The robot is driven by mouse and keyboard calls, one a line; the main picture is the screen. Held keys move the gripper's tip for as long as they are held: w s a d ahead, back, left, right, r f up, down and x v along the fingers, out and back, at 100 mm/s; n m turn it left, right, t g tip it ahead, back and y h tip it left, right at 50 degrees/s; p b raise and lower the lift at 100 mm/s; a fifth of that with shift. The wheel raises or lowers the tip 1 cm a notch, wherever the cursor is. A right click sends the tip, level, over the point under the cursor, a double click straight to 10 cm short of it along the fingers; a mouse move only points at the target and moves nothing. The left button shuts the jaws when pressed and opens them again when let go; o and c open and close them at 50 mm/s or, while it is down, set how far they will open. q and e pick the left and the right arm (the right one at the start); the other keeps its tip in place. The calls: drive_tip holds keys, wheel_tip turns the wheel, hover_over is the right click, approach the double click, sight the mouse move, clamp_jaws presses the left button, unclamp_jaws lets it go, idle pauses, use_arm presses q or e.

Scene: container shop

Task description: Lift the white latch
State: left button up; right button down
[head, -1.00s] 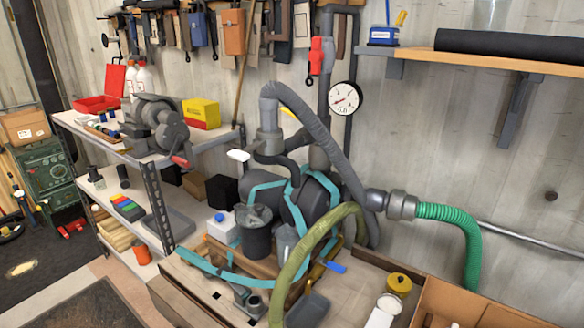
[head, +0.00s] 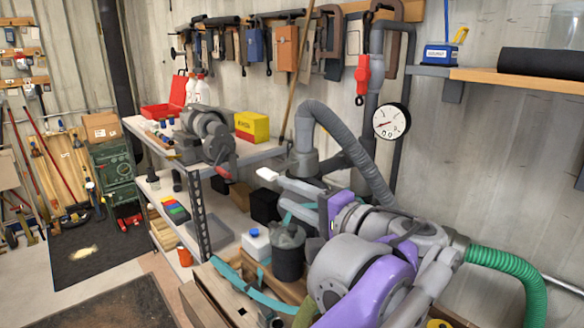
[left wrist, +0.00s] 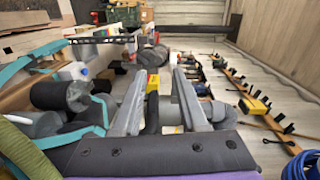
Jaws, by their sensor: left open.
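The white latch (head: 267,174) is a small pale piece by the shelf's right end in the head view, near the grey elbow pipe. My left gripper (head: 284,194) has a purple body and grey fingers. It is open, with nothing visibly held, and its fingers point left. In the head view its fingertips appear just right of and slightly below the latch; I cannot tell the depth gap. In the left wrist view the open fingers (left wrist: 159,75) show a pale patch between them, but I cannot tell whether that is the latch. My right gripper is not in view.
A grey hose (head: 340,130) arches close above my left gripper. A dark canister (head: 288,254) and a white jug (head: 257,243) stand below the fingers. The shelf with a vise (head: 205,135) and yellow box (head: 252,126) is left. A gauge (head: 391,122) hangs on the wall.

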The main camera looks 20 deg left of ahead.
sight(262, 170)
use_arm(q)
drive_tip(key=shift+w+d+r+y, duration=0.15)
drive_tip(key=shift+w+r, duration=0.05)
drive_tip(key=shift+r, duration=0.3)
drive_tip(key=shift+w+d+r+y, duration=0.1)
drive_tip(key=shift+w+r+y, duration=0.05)
drive_tip(key=shift+r, duration=0.3)
drive_tip(key=x, duration=1)
drive_tip(key=shift+a+p, duration=0.25)
drive_tip(key=shift+p, duration=0.1)
clamp_jaws()
